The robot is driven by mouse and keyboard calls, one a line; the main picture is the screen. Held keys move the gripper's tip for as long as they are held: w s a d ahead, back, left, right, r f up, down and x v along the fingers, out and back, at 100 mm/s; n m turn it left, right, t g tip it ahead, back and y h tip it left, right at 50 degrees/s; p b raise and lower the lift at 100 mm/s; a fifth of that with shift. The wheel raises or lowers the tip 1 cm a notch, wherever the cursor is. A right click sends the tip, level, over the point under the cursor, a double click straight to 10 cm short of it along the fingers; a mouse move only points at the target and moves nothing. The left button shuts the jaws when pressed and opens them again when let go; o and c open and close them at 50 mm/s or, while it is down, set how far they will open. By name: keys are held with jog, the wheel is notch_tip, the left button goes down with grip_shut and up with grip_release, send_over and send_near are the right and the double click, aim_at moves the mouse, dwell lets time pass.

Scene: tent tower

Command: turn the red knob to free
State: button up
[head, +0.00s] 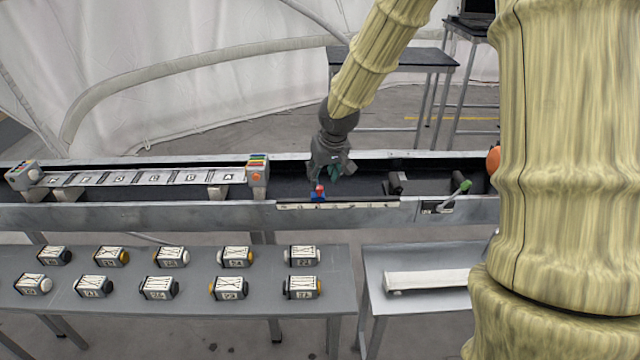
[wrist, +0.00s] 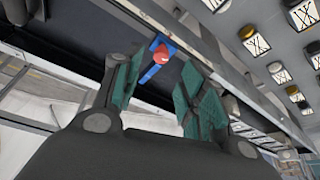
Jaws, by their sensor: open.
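The red knob (head: 319,189) sits on a blue base (head: 318,197) at the front wall of the dark trough, near the middle of the head view. In the wrist view the red knob (wrist: 161,54) shows ahead of the fingers, with blue parts (wrist: 150,73) around it. My gripper (head: 334,172) is just behind and above the knob in the head view. In the wrist view my gripper (wrist: 158,90) is open, its two green-padded fingers apart and nothing between the pads. The knob lies beyond the fingertips and appears untouched. Its marking or setting cannot be read.
The metal trough (head: 160,216) runs across the scene. A strip of labelled cells (head: 140,177) lies on its left part; a green-handled lever (head: 462,188) stands at its right. A front table (head: 200,270) holds several labelled blocks. A side table (head: 430,305) holds a white bar (head: 428,280).

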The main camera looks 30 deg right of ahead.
aim_at(320, 187)
jog(key=shift+x, duration=2.75)
grip_shut()
